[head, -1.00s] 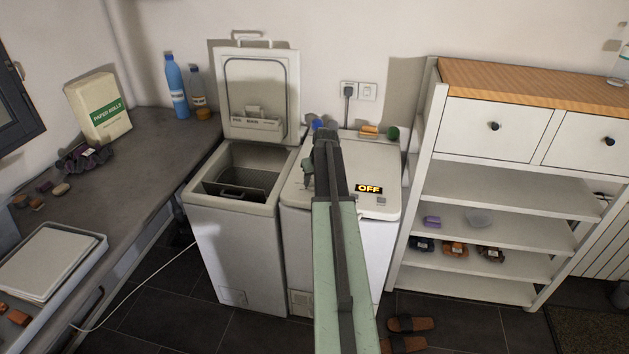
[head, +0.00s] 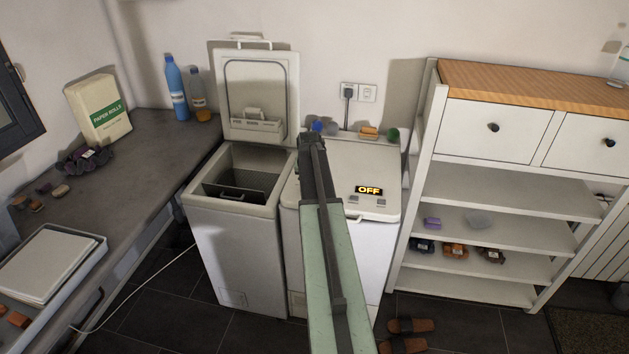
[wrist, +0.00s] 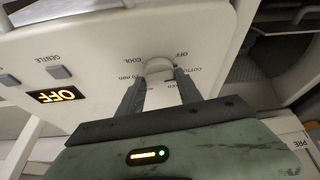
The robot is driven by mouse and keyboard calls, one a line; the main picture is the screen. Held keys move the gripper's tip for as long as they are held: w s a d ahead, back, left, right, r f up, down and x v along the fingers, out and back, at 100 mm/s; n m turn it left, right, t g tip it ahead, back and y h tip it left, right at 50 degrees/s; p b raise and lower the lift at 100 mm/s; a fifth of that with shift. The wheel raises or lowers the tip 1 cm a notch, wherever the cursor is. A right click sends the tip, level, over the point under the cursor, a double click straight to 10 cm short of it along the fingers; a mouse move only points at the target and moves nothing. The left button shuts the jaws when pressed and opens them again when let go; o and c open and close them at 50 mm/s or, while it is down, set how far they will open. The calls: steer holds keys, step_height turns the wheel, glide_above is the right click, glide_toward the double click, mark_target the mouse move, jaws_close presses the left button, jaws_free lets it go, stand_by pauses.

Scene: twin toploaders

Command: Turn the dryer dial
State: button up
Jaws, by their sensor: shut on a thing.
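The dryer (head: 372,160) is the white machine on the right with its lid closed; its display (head: 369,189) reads OFF. In the wrist view the display (wrist: 58,95) also reads OFF, upside down. The round pale dial (wrist: 158,67) sits on the dryer's panel (wrist: 100,50), with labels such as OFF, COOL and 10 min around it. My gripper (wrist: 160,78) is shut on the dial, one dark finger on each side. In the head view my arm hides the dial and the gripper.
The left machine (head: 237,232) stands close beside the dryer with its lid (head: 262,92) raised. A shelf unit (head: 520,180) stands to the right. A grey counter (head: 140,150) runs along the left. Several small items, including a green one (head: 392,135), stand behind the dryer's top.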

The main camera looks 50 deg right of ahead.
steer(key=shift+w+a+m+g+h, duration=0.15)
steer(key=shift+m+g, duration=0.2)
steer(key=shift+m, duration=0.7)
steer(key=shift+w+a+m+g+h, duration=0.15)
steer(key=shift+m+g, duration=0.2)
steer(key=shift+m, duration=0.7)
steer(key=o, duration=1.4)
steer(key=shift+a, duration=0.15)
steer(key=p+v, duration=0.7)
steer(key=shift+s+r, duration=0.1)
steer(key=shift+r, duration=0.25)
